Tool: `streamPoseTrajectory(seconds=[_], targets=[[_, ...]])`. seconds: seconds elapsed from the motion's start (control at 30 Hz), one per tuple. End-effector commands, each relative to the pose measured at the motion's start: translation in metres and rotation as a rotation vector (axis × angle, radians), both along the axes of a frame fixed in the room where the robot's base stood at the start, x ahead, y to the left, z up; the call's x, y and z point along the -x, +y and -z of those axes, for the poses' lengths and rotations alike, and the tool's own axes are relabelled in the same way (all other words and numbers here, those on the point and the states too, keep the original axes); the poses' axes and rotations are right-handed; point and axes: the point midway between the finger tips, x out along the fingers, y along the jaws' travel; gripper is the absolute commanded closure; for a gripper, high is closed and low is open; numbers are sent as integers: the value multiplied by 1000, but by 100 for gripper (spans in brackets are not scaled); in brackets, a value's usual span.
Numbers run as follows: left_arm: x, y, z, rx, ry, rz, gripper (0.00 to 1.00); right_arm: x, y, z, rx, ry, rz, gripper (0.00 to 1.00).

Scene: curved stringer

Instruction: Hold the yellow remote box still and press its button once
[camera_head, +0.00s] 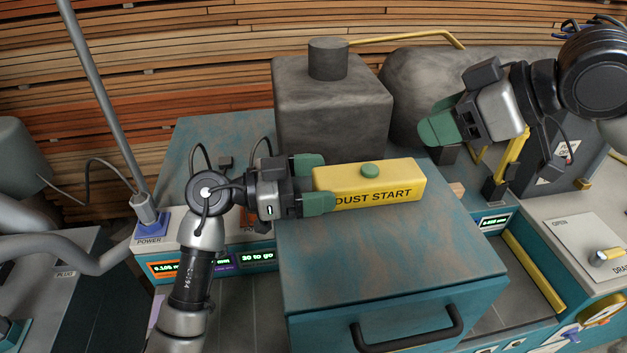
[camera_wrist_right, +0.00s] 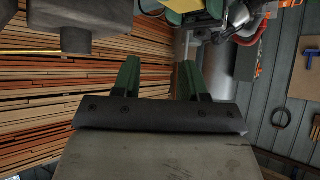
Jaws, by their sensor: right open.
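The yellow remote box (camera_head: 352,183), marked "DUST START", lies above the teal cabinet top in the head view. Its round green button (camera_head: 369,170) faces up and is uncovered. My left gripper (camera_head: 316,183) comes in from the left, with one green finger behind the box's left end and the other across its front face; it is shut on the box. My right gripper (camera_head: 438,126) is up and to the right of the box, apart from it and the button. In the right wrist view its two green fingers (camera_wrist_right: 158,75) stand apart with nothing between them.
A worn teal cabinet (camera_head: 400,245) with a black handle is under the box. A grey block with a cylinder (camera_head: 332,110) stands behind it. A panel with displays (camera_head: 215,263) is at left, and a white panel marked "OPEN" (camera_head: 575,240) at right.

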Motion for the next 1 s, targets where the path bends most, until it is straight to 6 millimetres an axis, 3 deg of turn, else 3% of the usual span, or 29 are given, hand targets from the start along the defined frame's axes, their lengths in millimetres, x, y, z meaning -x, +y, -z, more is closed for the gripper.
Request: streamPoseTrajectory(seconds=[0.03,0.33,0.6,1.0], targets=[[0,0,0,0,0,0,24,0,0,0,0,0,0,57],[0,0,0,-1,0,0,67,0,0,0,0,0,0,59],[0,0,0,-1,0,0,67,0,0,0,0,0,0,100],[0,0,0,-1,0,0,67,0,0,0,0,0,0,100]])
